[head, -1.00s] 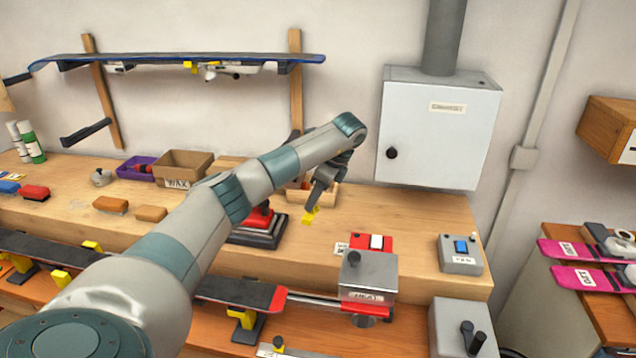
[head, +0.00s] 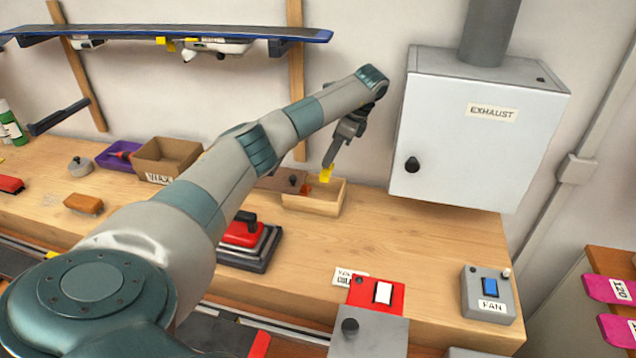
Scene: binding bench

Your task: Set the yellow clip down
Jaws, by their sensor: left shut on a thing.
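The yellow clip (head: 326,174) is between the fingertips of my left gripper (head: 330,165), which is shut on it. The gripper points down and holds the clip at the small wooden box (head: 322,205) on the bench, near the box's rim. I cannot tell whether the clip touches the box. The box's inside is partly hidden behind its front wall and the gripper. My right gripper is not in view.
The wooden bench (head: 420,255) is bare to the right of the box. A red-topped iron (head: 243,235) stands in front of it. The grey exhaust cabinet (head: 475,130) hangs at the right. A fan switch (head: 489,290) and a red switch box (head: 377,293) stand nearer.

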